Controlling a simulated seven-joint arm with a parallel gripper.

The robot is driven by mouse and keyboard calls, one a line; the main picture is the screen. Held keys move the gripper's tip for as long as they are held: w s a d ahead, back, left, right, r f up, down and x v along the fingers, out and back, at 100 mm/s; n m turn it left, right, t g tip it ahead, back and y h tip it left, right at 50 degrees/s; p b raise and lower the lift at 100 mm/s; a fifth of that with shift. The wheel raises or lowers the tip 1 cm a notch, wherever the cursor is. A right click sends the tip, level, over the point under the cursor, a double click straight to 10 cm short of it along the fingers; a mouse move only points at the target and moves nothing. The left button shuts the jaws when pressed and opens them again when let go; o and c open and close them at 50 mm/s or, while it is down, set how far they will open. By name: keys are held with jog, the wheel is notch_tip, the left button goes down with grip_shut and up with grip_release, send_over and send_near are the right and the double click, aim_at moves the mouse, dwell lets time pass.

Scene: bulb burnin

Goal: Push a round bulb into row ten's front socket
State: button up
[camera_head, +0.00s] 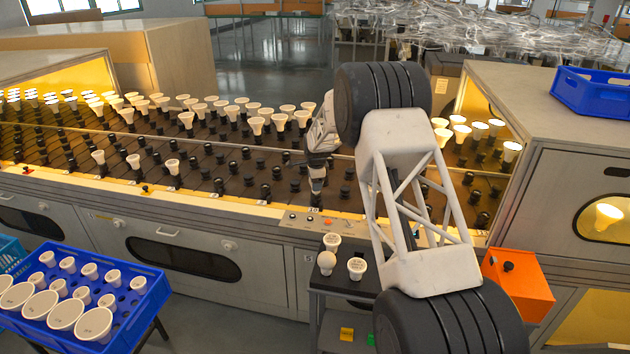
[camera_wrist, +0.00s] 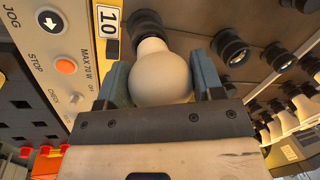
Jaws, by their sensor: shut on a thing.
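My gripper (camera_wrist: 162,88) is shut on a round white bulb (camera_wrist: 165,72), with one finger on each side of its globe. The bulb's neck points at a black socket (camera_wrist: 146,23) beside the "10" label (camera_wrist: 108,21). The neck overlaps the socket's rim in the wrist view; I cannot tell whether it is inside or just in front. In the head view my gripper (camera_head: 318,168) is low over the front edge of the rack, and the held bulb is mostly hidden there.
A control panel (camera_wrist: 50,62) with an orange stop button lies beside the row. Neighbouring sockets (camera_wrist: 231,48) stand close by. A small dark stand (camera_head: 335,283) holds another round bulb (camera_head: 326,262) and reflector bulbs (camera_head: 357,267). A blue crate (camera_head: 150,300) of bulbs is at lower left.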

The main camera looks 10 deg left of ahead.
jog(key=o, duration=1)
jog(key=shift+v, duration=3.9)
